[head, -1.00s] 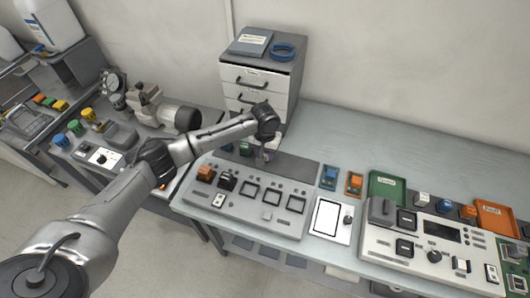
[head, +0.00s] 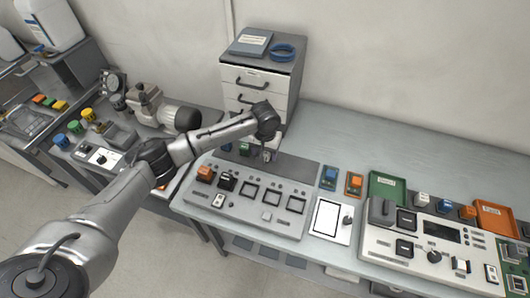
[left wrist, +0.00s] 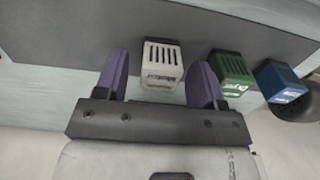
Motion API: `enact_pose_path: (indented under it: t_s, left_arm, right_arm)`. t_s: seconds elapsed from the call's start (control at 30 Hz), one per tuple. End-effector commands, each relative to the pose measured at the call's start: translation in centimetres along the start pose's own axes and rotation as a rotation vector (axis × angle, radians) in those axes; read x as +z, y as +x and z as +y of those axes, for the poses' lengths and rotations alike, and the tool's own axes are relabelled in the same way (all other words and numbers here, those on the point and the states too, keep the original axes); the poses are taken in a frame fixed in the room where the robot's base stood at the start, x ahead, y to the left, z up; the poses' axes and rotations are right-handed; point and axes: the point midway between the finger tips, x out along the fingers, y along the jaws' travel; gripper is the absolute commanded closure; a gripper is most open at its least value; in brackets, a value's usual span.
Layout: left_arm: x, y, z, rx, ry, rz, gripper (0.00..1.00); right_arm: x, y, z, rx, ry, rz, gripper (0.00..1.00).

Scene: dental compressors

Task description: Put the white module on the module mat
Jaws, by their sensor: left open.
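The white module (left wrist: 161,70), a small block with dark slots on one face, stands upright on the dark grey mat (left wrist: 80,30) in the left wrist view. My left gripper (left wrist: 158,60) is open, with one purple finger on each side of the white module and visible gaps to it. In the head view my left gripper (head: 267,154) is low over the dark mat (head: 298,170), behind the panel with square sockets, and largely covers the white module. My right gripper is not in view.
A green module (left wrist: 232,70) and a blue module (left wrist: 279,82) stand just right of the white one in the wrist view. The socket panel (head: 250,205) lies in front of the mat. A drawer cabinet (head: 262,75) stands close behind the arm. The bench's back right is clear.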

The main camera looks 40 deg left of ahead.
Motion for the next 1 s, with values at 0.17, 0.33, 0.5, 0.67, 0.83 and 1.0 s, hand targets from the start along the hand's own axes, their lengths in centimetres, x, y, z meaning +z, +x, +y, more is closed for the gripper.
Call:
enact_pose_path:
  t_s: [0.17,0.33,0.5,0.67,0.83,1.0]
  left_arm:
    - [-0.1,-3.3,0.0,0.002,0.0,0.003,0.37]
    - [-0.1,-6.5,0.0,0.002,-0.001,0.002,0.37]
    - [-0.1,-9.2,0.0,0.002,0.0,0.002,0.37]
    - [-0.1,-10.8,0.0,0.001,-0.002,0.001,0.37]
    - [-0.1,-11.6,0.0,0.002,-0.002,0.001,0.37]
    - [-0.1,-11.7,0.0,0.001,-0.002,0.0,0.37]
  right_arm:
    - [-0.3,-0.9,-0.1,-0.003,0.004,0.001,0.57]
    - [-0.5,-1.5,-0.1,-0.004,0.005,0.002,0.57]
    - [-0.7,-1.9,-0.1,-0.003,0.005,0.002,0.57]
    - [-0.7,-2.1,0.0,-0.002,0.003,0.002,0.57]
    - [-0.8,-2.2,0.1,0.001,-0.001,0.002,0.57]
    - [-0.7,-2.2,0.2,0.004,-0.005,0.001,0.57]
